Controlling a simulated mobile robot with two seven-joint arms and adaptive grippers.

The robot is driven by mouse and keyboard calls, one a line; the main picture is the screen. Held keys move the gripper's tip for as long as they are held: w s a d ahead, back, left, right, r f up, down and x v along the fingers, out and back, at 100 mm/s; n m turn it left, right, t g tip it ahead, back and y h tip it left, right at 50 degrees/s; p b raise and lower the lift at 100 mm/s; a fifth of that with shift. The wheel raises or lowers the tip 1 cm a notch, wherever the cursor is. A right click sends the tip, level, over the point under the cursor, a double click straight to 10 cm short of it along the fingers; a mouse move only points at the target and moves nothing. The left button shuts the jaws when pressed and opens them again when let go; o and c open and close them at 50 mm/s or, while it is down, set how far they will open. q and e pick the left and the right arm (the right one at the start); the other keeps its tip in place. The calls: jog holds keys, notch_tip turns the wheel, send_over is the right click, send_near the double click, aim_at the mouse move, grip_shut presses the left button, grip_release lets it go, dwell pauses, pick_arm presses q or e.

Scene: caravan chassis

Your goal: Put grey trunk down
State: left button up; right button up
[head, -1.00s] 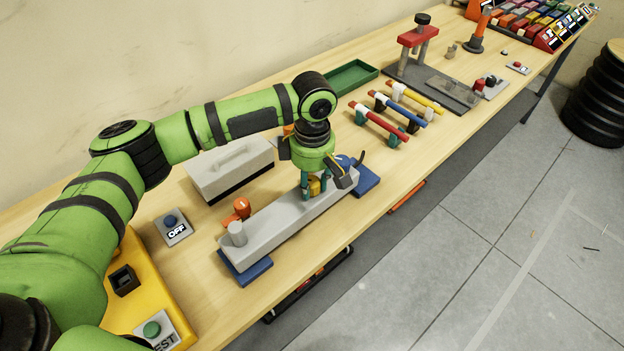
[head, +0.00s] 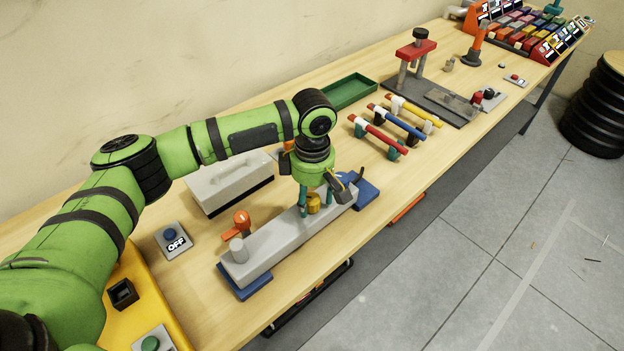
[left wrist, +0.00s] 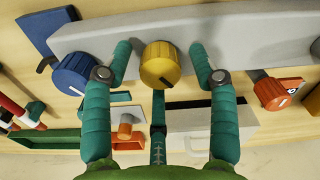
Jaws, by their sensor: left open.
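The grey trunk (head: 275,240) is a long beam with a short grey post at its near end. It rests across two blue pads, one near (head: 246,284) and one far (head: 365,192). My left gripper (head: 315,195) points down at the trunk's far half. In the left wrist view, its two teal fingers stand apart on either side of a yellow knob (left wrist: 160,65), with the trunk (left wrist: 240,32) behind them. A gap shows between each finger and the knob. Whether the fingertips touch the trunk is unclear. My right gripper is not visible.
An orange knob (head: 241,220) and a blue knob (left wrist: 75,75) are along the trunk. A grey box with a handle (head: 230,183) stands behind it. An OFF button (head: 173,240) is to the left. Coloured bars (head: 378,134) and a green tray (head: 350,90) lie beyond.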

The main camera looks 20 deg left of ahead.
pick_arm(q)
notch_tip(320, 180, up, 11)
jog(key=b, duration=0.2)
jog(key=shift+r, duration=0.2)
jog(key=shift+f, duration=0.1)
